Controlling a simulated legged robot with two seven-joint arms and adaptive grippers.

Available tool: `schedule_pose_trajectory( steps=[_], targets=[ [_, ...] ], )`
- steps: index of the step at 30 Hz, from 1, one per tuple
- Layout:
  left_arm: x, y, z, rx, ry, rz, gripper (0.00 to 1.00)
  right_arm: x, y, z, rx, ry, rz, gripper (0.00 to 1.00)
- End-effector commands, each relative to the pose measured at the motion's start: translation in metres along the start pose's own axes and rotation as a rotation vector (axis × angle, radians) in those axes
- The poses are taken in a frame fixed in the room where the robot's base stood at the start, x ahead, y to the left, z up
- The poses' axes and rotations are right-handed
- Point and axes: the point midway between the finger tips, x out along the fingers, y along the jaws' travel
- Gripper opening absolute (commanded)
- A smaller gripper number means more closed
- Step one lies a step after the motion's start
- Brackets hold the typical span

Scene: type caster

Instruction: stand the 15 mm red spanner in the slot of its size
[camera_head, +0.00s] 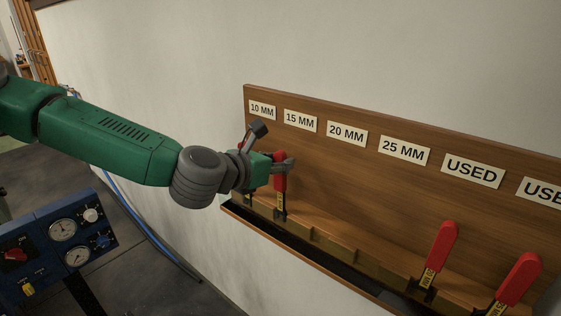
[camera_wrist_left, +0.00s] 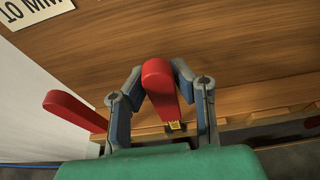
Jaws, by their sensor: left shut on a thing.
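The spanner with a red handle (camera_head: 280,181) and a yellow label stands upright at the rack's ledge, below the 15 MM sign (camera_head: 300,121). My left gripper (camera_head: 275,160) is shut on its handle. In the left wrist view, the red handle (camera_wrist_left: 160,82) is between the two fingers of my left gripper (camera_wrist_left: 160,74). The spanner's lower end is at the ledge; I cannot tell whether it is fully seated in the slot. The size on its label is too small to read. My right gripper is not in view.
Another red-handled spanner (camera_wrist_left: 72,110) stands just left, under the 10 MM sign (camera_head: 262,110), partly hidden by my gripper. Two more red spanners, one here (camera_head: 441,246), stand at the right under the USED signs. The ledge below 20 MM (camera_head: 347,133) looks empty. A blue gauge panel (camera_head: 40,245) is at lower left.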

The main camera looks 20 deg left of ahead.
Motion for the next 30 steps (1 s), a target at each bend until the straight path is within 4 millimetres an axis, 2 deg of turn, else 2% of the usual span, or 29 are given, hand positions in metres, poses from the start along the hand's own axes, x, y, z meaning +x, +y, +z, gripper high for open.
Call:
schedule_pose_trajectory(
  steps=[13,14,15,16,26,30],
  targets=[
    [0.004,0.0,-0.011,0.0,-0.001,0.0,0.0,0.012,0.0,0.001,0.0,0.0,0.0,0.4],
    [0.004,0.0,-0.011,0.0,-0.002,0.0,0.23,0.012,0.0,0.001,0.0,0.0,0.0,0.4],
    [0.003,0.0,-0.01,0.0,-0.001,0.0,0.37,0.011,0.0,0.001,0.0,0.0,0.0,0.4],
    [0.003,0.0,-0.01,0.0,-0.001,0.0,0.44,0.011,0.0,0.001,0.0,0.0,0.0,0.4],
    [0.002,0.0,-0.011,-0.001,0.0,0.0,0.44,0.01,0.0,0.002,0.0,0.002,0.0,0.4],
    [-0.014,0.001,-0.01,-0.003,-0.001,0.0,0.44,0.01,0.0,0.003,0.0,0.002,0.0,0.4]
  ],
)
